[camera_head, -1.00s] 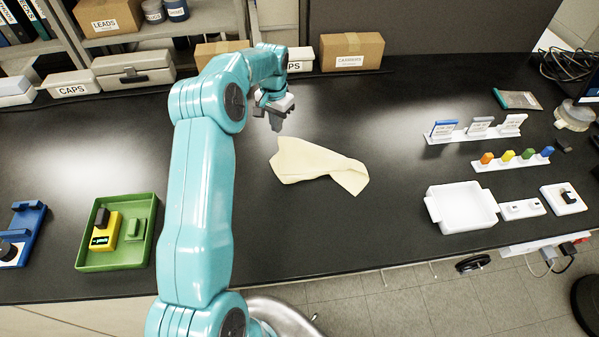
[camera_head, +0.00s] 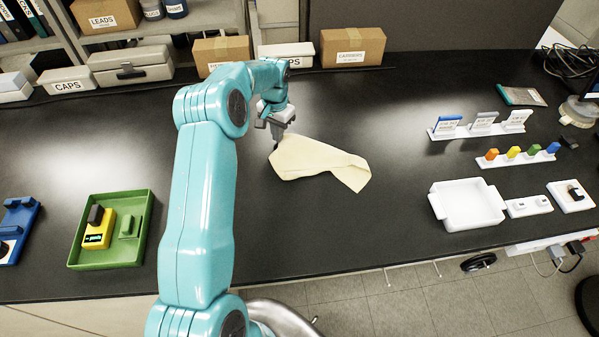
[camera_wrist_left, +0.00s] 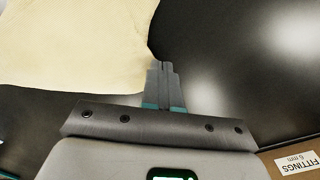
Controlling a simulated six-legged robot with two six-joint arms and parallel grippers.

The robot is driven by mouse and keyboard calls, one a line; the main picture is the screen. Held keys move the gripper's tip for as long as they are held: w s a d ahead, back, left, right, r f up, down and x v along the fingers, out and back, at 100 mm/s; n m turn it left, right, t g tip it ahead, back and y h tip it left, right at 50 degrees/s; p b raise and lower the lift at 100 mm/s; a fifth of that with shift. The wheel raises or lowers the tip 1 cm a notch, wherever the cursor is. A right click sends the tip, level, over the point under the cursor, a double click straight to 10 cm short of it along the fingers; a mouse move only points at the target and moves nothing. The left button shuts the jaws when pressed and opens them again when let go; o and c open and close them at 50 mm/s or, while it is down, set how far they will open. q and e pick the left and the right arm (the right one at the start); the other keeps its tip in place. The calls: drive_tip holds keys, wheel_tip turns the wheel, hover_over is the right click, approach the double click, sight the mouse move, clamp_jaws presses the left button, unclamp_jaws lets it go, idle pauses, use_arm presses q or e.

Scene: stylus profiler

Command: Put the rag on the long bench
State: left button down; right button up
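The cream rag (camera_head: 318,162) lies loosely spread on the black long bench (camera_head: 400,115), near its middle. My left gripper (camera_head: 276,145) points down at the rag's left corner. In the left wrist view its two fingers (camera_wrist_left: 162,70) are together, with only a thin line between them. The rag (camera_wrist_left: 70,40) fills the upper left of that view, and its edge comes right beside the fingertips. No cloth shows between the fingers. Whether they touch the rag I cannot tell. My right gripper is not in view.
A green tray (camera_head: 75,255) with a yellow device stands at the left. A white tray (camera_head: 437,207) and small colored-block racks (camera_head: 515,160) stand at the right. Cardboard boxes (camera_head: 352,47) line the back. Bare bench surrounds the rag.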

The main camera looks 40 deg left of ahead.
use_arm(q)
drive_tip(key=shift+r, duration=0.1)
wheel_tip(320, 180, up, 6)
drive_tip(key=p, duration=0.4)
drive_tip(key=shift+w+f, duration=0.1)
drive_tip(key=shift+f, duration=0.1)
wheel_tip(320, 180, up, 3)
drive_tip(key=shift+r, duration=0.15)
drive_tip(key=shift+s+d, duration=0.1)
drive_tip(key=shift+s, duration=0.15)
